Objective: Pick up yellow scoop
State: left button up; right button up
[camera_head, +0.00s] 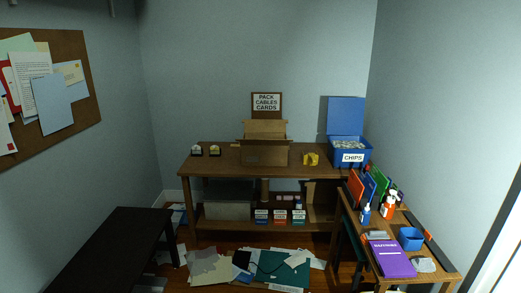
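The yellow scoop (311,159) is a small yellow shape on top of the brown wooden table (225,165) against the back wall. It lies between the open cardboard box (264,154) on its left and the blue bin labelled CHIPS (348,153) on its right. Its exact shape and the direction of its handle are too small to tell. Nothing is touching it that I can see. Neither of my grippers shows in the head view.
A side table (391,279) at the right holds folders, bottles, a blue cup (411,239) and a purple book (391,259). A dark bench (105,250) stands at the left. Papers (210,266) litter the floor before the back table.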

aim_at(312, 158)
jog(key=i+j, duration=0.1)
jog(key=i, duration=1.4)
jog(key=i+j+z, duration=0.1)
jog(key=i, duration=0.65)
